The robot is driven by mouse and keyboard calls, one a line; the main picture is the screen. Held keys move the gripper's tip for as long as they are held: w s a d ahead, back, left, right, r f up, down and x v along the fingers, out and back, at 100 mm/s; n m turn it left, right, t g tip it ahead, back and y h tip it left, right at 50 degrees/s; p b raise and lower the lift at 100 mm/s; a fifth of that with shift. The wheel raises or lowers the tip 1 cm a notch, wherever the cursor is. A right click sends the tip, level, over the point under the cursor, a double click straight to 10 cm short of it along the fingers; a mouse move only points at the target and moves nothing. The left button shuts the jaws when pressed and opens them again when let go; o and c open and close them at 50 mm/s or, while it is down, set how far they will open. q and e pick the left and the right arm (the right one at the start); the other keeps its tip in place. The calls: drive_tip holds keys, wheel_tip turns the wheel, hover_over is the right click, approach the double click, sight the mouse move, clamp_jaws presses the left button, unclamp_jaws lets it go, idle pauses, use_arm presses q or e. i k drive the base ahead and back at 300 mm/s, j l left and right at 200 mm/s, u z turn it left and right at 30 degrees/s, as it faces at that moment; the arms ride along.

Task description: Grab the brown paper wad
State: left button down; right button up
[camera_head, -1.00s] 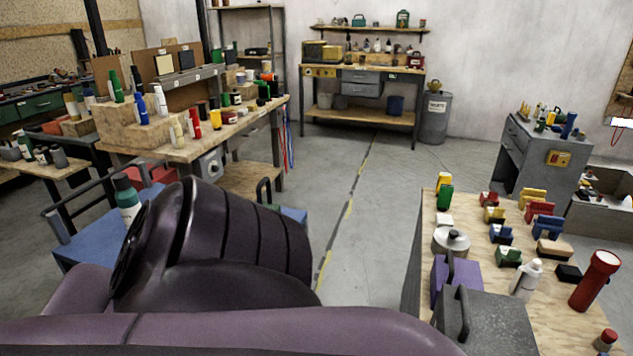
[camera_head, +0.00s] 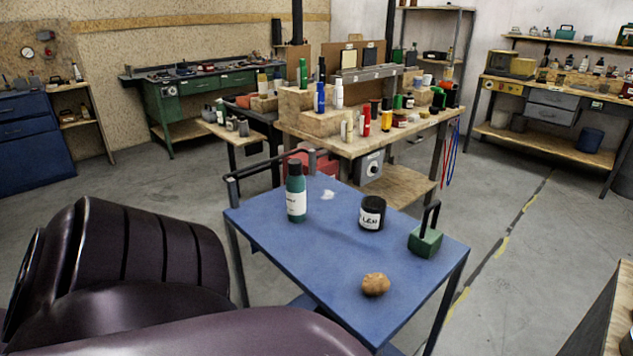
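A brown, rounded, crumpled lump that looks like the paper wad (camera_head: 375,285) lies near the front right edge of a blue cart top (camera_head: 300,255). It stands alone, apart from the other things on the cart. A small white scrap (camera_head: 328,195) lies farther back on the same top. Neither of my grippers is in view. Dark purple links of my own body fill the lower left and cover part of the cart's near side.
The cart also holds a teal bottle (camera_head: 296,198), a black labelled jar (camera_head: 372,213) and a green block with a black handle (camera_head: 425,242). A crowded wooden workbench (camera_head: 345,142) stands behind it. Open floor lies right of the cart.

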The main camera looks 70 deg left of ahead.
sight(376, 284)
drive_tip(key=u, duration=1.4)
